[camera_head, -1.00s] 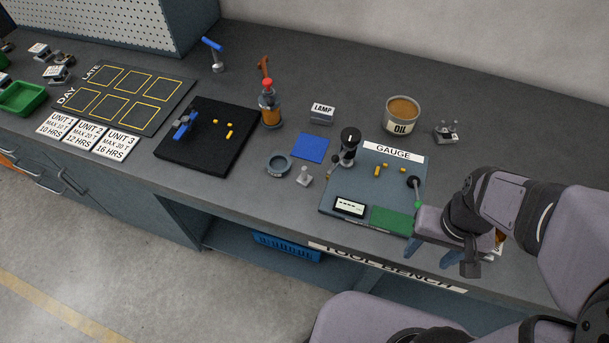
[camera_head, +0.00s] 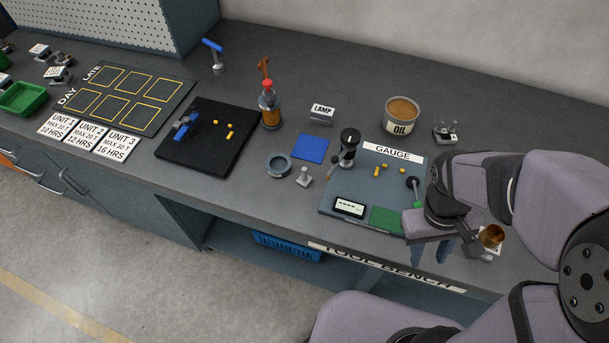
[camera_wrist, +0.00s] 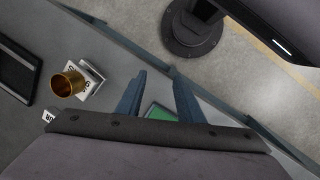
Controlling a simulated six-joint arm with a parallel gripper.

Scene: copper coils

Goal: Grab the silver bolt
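A small silver bolt (camera_head: 304,176) stands on the bench just left of the gauge board, beside a grey ring and below a blue square. It looks upright, with a wide base and a thin top. My gripper (camera_head: 430,250) is at the front right of the bench, near the green patch of the gauge board, well right of the bolt. In the wrist view my gripper (camera_wrist: 158,97) has its two blue-grey fingers spread apart with nothing between them. The bolt does not show in the wrist view.
A grey ring (camera_head: 279,165) sits left of the bolt. A copper coil (camera_head: 491,236) stands right of my gripper and shows in the wrist view (camera_wrist: 68,82). An oil tin (camera_head: 401,116) stands behind.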

